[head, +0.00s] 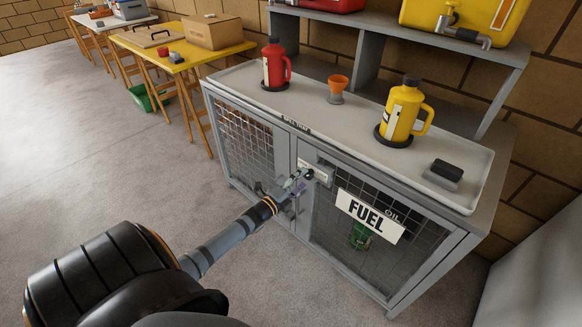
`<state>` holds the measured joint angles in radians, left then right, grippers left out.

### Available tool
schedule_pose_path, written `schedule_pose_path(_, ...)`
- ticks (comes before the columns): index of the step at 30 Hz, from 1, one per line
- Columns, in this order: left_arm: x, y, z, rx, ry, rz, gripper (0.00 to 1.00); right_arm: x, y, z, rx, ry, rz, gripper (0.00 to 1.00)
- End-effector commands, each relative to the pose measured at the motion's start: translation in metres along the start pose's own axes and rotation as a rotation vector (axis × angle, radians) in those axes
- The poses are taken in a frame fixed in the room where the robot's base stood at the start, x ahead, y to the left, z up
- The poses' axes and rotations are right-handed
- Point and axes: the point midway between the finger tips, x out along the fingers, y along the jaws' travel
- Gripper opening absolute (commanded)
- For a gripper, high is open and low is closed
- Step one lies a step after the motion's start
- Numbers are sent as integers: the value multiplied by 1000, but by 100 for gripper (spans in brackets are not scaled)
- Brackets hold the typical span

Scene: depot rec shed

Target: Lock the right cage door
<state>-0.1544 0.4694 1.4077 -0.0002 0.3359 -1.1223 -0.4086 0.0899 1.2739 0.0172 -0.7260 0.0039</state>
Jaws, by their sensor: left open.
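The grey fuel cabinet has two mesh cage doors. The right cage door (387,262) carries a white FUEL sign (369,216) and looks closed. A light lock plate (318,172) sits at its upper left, by the middle post. My left gripper (305,176) is open at this plate, its fingertips close to a small dark part there. I cannot tell whether they touch it. The gripper hides part of the lock area and the door's left edge. The left cage door (242,136) also looks closed. My right gripper is not in view.
A yellow table (228,52) with a cardboard box (213,32) stands back left. The floor (90,150) at left is clear.

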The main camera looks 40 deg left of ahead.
Motion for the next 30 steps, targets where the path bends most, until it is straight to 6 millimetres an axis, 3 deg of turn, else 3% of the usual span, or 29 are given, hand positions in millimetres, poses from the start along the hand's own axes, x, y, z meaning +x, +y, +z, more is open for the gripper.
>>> schedule_pose_path(6, -53, 2, -1, 1, 4, 6, 62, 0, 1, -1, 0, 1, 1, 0)
schedule_pose_path(12, -87, 1, 0, 2, 3, 3, 62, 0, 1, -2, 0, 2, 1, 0)
schedule_pose_path(17, -96, 0, 0, 1, 1, 1, 62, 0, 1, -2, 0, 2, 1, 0)
schedule_pose_path(30, -96, 0, 0, 1, 0, 1, 62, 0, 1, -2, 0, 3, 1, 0)
